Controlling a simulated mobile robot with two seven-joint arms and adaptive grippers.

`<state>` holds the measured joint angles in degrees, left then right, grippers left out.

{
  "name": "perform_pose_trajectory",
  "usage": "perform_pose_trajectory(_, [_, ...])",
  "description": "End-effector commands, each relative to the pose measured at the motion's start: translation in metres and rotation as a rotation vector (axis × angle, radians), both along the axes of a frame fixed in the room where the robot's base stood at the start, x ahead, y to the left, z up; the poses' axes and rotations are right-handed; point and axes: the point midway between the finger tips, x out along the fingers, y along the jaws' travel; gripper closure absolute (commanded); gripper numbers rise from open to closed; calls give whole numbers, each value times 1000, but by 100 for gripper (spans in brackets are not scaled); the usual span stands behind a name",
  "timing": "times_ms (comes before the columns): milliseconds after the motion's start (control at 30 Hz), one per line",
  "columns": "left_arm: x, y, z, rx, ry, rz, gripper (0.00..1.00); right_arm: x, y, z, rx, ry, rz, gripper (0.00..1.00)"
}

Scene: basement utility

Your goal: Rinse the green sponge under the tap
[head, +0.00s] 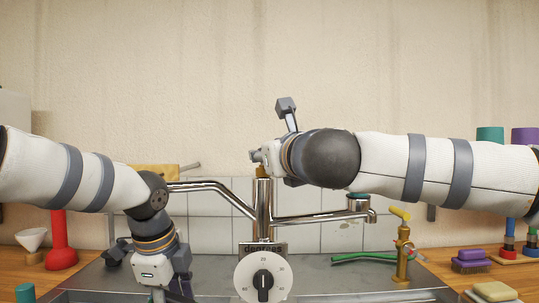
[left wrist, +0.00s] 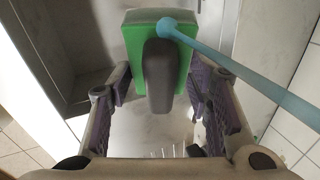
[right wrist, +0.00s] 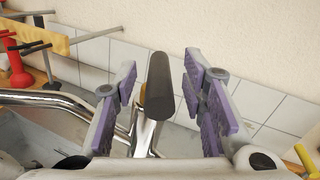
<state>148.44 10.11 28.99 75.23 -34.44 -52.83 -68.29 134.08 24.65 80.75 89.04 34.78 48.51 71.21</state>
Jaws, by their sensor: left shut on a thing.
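The green sponge (left wrist: 132,50), with a grey grip block (left wrist: 160,80) on it, is between the fingers of my left gripper (left wrist: 158,84), which is shut on it. A light blue stream of water (left wrist: 240,62) meets the sponge's edge in the left wrist view. In the head view my left gripper hangs low over the sink, and the sponge is hidden. The chrome tap (head: 264,212) stands at the centre; my left arm covers the left spout's end. My right gripper (right wrist: 160,72) is open, its fingers either side of the tap's black lever (right wrist: 158,92), with gaps visible.
A white dial (head: 263,276) stands in front of the tap. A brass tap (head: 403,255) and green hose (head: 362,257) are at the right. A red plunger (head: 60,245) and white funnel (head: 31,239) stand left. A purple brush (head: 470,262) lies on the right counter.

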Motion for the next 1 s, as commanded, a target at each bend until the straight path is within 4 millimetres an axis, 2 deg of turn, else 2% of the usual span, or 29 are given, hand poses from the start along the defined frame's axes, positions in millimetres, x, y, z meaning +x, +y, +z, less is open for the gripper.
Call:
perform_pose_trajectory(133, [0,0,0,0,0,0,77,-1,0,0,0,0,0,62])
perform_pose_trajectory(233, [0,0,0,0,0,0,77,-11,-3,0,0,0,1,62])
perform_pose_trajectory(500, [0,0,0,0,0,0,77,-79,-22,1,0,-3,2,62])
perform_pose_trajectory(633, [0,0,0,0,0,0,77,-104,-28,1,0,-3,1,62])
perform_pose_trajectory(800, [0,0,0,0,0,0,77,-116,-31,0,0,0,0,62])
perform_pose_trajectory(1000, [0,0,0,0,0,0,77,-116,-31,0,0,0,0,62])
